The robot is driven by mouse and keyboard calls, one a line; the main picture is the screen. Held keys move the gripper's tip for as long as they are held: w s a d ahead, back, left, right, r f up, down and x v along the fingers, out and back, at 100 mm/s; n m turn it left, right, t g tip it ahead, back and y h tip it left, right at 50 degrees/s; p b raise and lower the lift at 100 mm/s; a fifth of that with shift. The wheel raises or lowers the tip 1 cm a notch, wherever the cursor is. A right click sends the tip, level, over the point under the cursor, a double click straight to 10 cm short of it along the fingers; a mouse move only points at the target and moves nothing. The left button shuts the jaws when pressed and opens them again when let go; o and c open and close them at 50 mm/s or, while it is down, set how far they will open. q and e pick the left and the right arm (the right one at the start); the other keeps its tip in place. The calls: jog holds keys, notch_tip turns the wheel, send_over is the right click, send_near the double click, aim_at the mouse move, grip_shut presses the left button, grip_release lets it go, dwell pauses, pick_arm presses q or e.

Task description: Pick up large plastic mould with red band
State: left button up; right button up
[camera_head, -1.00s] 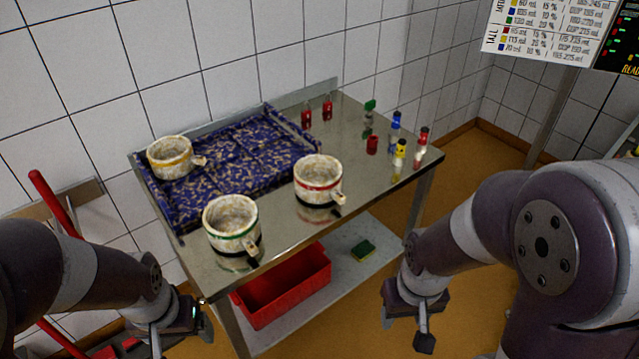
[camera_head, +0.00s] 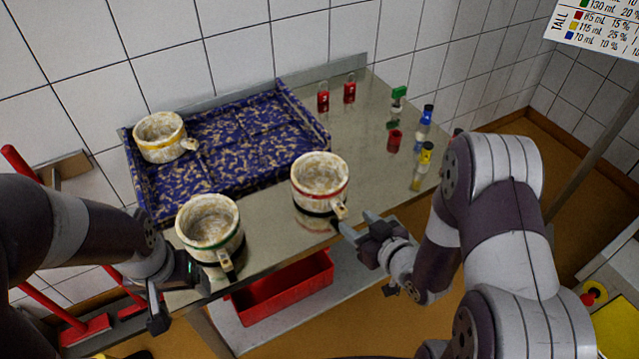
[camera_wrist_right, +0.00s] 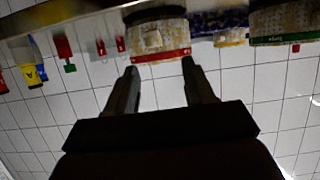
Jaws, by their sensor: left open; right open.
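The large mould with the red band (camera_head: 319,178) stands upright on the steel table, right of the blue speckled tray, its handle toward me. My right gripper (camera_head: 355,226) is open and empty, just in front of and below that handle. In the right wrist view the red-banded mould (camera_wrist_right: 158,42) appears upside down beyond the open fingertips (camera_wrist_right: 160,70); I cannot tell if they touch it. My left gripper (camera_head: 172,300) is open and empty, low at the table's front left edge.
A green-banded mould (camera_head: 209,229) stands left of the red-banded one. A yellow-banded mould (camera_head: 160,137) is in the speckled tray (camera_head: 303,108). A red bin (camera_head: 285,292) is on the lower shelf.

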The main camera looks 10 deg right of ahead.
aim_at(342, 209)
jog(key=x, duration=0.9)
jog(key=shift+w+d+f, duration=0.15)
jog(key=shift+d+f, duration=0.15)
jog(key=shift+r, duration=0.1)
grip_shut()
